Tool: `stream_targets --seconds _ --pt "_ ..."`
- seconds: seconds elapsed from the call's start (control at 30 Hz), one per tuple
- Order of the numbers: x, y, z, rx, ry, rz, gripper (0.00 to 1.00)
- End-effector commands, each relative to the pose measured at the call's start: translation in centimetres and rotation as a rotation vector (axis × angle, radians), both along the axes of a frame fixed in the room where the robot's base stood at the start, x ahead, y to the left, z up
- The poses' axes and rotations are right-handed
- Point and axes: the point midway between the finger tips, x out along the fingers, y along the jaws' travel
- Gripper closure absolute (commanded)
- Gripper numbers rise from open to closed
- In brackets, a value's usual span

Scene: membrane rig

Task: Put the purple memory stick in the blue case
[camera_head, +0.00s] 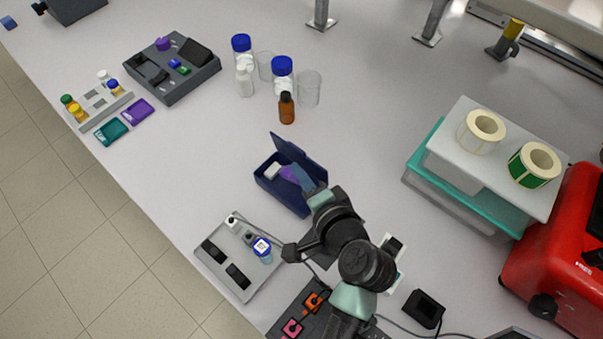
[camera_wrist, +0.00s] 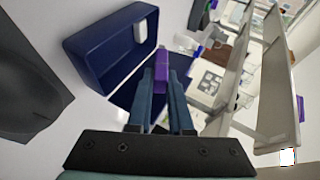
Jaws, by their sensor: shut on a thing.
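The blue case (camera_head: 268,186) stands on the table with its lid (camera_head: 301,155) raised. In the wrist view the open case (camera_wrist: 90,75) fills the upper left, with a small white piece (camera_wrist: 141,32) inside. My gripper (camera_wrist: 161,85) is shut on the purple memory stick (camera_wrist: 162,70), which points away from the wrist, its tip near the case's right edge. In the head view my gripper (camera_head: 302,177) is over the case, and the purple stick (camera_head: 289,173) shows at its opening. I cannot tell whether the stick touches the case.
A grey tray (camera_head: 231,272) with dark pieces and a blue-capped vial (camera_head: 262,250) lies in front of the case. Behind it are a brown bottle (camera_head: 286,108) and blue-capped jars (camera_head: 282,68). The table left of the case is clear.

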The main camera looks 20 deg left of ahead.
Motion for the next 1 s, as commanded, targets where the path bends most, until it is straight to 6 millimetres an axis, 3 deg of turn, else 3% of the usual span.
stream_targets --seconds 0.03,0.4,0.87,0.9,1.0 --pt "0.0 0.0 -1.0 0.000 0.000 0.000 1.00" --pt "0.0 0.0 -4.1 0.001 0.001 0.000 1.00" --pt "0.0 0.0 -4.8 0.001 0.001 0.000 1.00" --pt "0.0 0.0 -4.7 0.001 0.001 0.000 0.78" --pt "0.0 0.0 -4.7 0.001 0.001 0.000 0.60"
